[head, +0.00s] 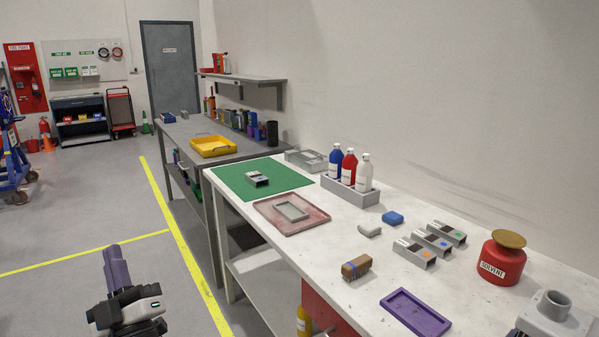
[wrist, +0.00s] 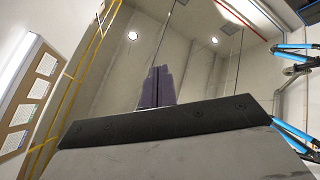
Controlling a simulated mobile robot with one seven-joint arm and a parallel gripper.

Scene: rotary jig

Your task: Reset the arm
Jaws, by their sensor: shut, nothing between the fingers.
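My gripper (head: 114,262) shows at the lower left of the head view. It points upward over the floor, to the left of the white workbench (head: 285,243) and apart from it. Its two purple fingers are shut together with nothing between them. In the wrist view the closed fingers (wrist: 157,86) stand upright in the middle, with the room's wall and ceiling behind them. The rest of my arm is mostly out of view below the head picture.
The white bench bears a green mat (head: 234,178), a pink-grey tray (head: 270,220), a bottle rack (head: 350,192), a purple tray (head: 415,312) and a red solvent can (head: 500,262). A grey bench with a yellow tray (head: 213,146) stands behind. Floor around my gripper is clear.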

